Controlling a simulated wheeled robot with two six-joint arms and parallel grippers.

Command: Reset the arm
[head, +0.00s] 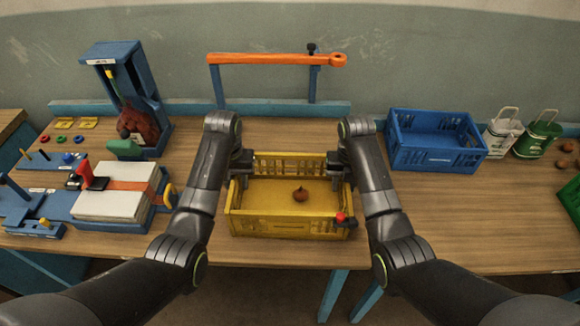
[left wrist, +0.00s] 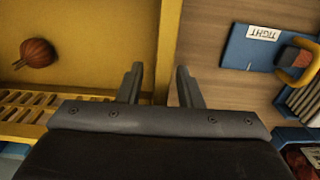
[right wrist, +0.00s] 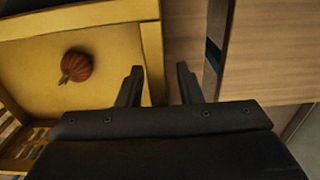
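The yellow crate (head: 265,222) stands at the table's front middle with one brown onion-like bulb (head: 300,194) inside. My left gripper (head: 241,168) is at the crate's left wall. In the left wrist view its fingers (left wrist: 158,85) are apart, on either side of the yellow wall's line (left wrist: 168,35), with nothing visibly pinched. My right gripper (head: 338,168) is at the crate's right wall. In the right wrist view its fingers (right wrist: 161,85) are also apart, with the wall rim (right wrist: 152,45) between them. Contact with the walls cannot be told.
A blue crate (head: 437,155), a white sack (head: 502,137) and a green sack (head: 537,138) stand at the right. An orange bar (head: 270,59) spans behind the yellow crate. A blue press-like stand (head: 125,90) and white stack (head: 115,190) are left. Table right front (head: 480,220) is clear.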

